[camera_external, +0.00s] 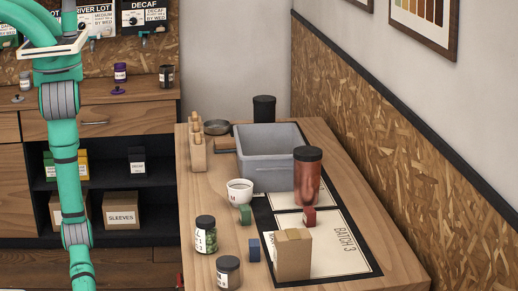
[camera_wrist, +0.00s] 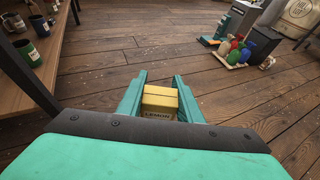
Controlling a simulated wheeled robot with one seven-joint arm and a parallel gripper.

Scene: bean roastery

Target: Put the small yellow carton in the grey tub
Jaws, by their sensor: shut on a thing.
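The small yellow carton (camera_wrist: 159,98), its printed front partly legible as "LEMON", sits between the two green fingers of my gripper (camera_wrist: 159,80) in the wrist view. My gripper is shut on it, held above the wooden floor. The carton's lower part is hidden by my gripper's body. The grey tub (camera_external: 255,172) stands on the wooden table in the external view, open at the top. A red jar hides part of its front right. My gripper is outside the external view; only my green arm shows at the left, apart from the tub.
Around the tub on the table stand a red jar (camera_external: 307,178), a white mug (camera_external: 240,192), a dark canister (camera_external: 264,108), a brown box (camera_external: 293,258) and small jars. Shelves (camera_external: 110,185) line the back left. Colourful bags (camera_wrist: 240,52) stand on the floor.

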